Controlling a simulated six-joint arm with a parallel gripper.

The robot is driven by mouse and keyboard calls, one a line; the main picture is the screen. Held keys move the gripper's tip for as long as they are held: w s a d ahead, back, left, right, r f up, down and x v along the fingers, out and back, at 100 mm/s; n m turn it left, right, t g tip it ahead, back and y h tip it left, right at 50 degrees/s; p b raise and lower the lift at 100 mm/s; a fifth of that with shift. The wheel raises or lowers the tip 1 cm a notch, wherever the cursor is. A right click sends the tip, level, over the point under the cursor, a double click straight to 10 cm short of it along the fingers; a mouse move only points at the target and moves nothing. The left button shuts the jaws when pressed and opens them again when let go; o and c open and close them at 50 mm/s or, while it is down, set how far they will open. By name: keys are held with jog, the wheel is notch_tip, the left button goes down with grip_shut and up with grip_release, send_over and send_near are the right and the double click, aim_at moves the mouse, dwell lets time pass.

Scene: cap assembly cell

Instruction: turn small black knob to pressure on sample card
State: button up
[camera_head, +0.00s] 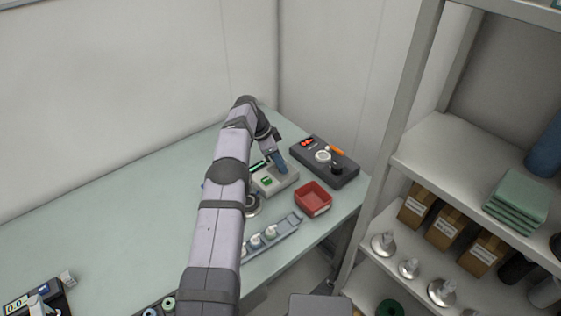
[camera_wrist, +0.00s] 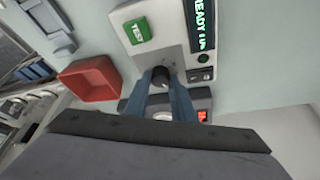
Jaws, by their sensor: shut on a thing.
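The small black knob (camera_wrist: 160,75) is on the face of a light grey tester (camera_wrist: 174,14), which also shows in the head view (camera_head: 287,183). My gripper (camera_wrist: 161,84) is shut on the knob, with one blue finger on each side of it. In the head view my gripper (camera_head: 280,163) reaches down onto the tester. The tester has a green TEST button (camera_wrist: 137,31) and a display (camera_wrist: 200,24) reading "READY". The knob's pointer and position marks are too small or hidden to read. I cannot make out a sample card.
A dark instrument (camera_head: 345,179) with a red readout stands behind and right of the tester. A red bin (camera_head: 313,200) is just in front of it. A rack (camera_head: 285,226) with white-topped parts lies nearer. Shelving stands at right. The table's left side is largely clear.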

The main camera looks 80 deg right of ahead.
jog(key=o, duration=1.1)
jog(key=shift+c, duration=0.2)
jog(key=shift+r, duration=0.1)
jog(key=d+b+v, duration=0.1)
jog(key=b+v, duration=0.1)
jog(key=v, duration=0.5)
jog(key=shift+a, duration=0.45)
jog(key=shift+r, duration=0.1)
